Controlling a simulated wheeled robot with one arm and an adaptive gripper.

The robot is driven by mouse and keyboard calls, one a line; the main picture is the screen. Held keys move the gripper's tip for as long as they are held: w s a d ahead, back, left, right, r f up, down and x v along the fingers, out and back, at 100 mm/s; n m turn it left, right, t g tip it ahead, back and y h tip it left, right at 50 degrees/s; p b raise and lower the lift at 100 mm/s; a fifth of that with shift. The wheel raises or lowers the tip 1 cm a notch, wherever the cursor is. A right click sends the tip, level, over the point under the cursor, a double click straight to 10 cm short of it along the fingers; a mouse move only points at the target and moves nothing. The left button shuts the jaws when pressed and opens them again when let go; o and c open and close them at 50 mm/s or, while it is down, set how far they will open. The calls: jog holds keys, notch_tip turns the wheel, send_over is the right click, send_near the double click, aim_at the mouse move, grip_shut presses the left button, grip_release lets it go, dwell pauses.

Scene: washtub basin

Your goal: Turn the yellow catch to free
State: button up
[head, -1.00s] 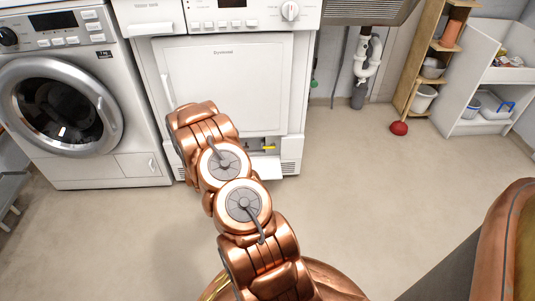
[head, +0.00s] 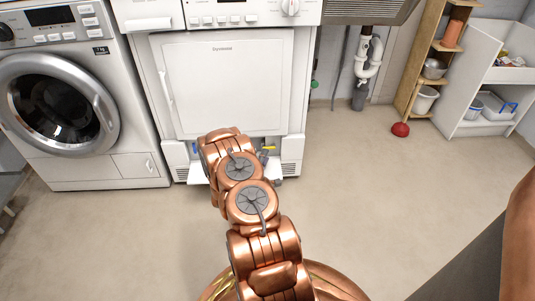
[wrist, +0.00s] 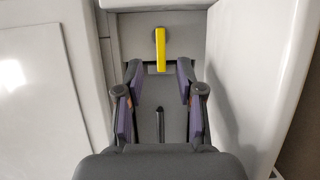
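In the head view the yellow catch (head: 269,148) is a small spot low on the dryer, just right of my arm. My gripper (wrist: 160,80) is open and empty, its two fingers apart, one on each side of the catch's line. The catch's lower end appears just beyond the fingertips; I see no contact. In the head view my arm mostly hides the gripper.
The white dryer (head: 225,85) has an open recess at its base, with a lowered flap (head: 190,178) and a blue part (head: 195,148) at left. A pale wall (wrist: 265,75) stands close right of my gripper. A washing machine (head: 100,165) is at left; a red object (head: 400,129) lies on the floor.

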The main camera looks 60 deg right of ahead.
aim_at(269, 147)
jog(key=b+x, duration=0.1)
jog(key=x, duration=0.2)
jog(key=shift+d+f, duration=0.1)
jog(key=shift+f, duration=0.1)
jog(key=shift+w+d+r+b, duration=0.15)
jog(key=shift+w+d+b, duration=0.15)
jog(key=shift+d, duration=0.35)
jog(key=shift+c, duration=0.4)
jog(key=shift+s, duration=0.1)
grip_shut()
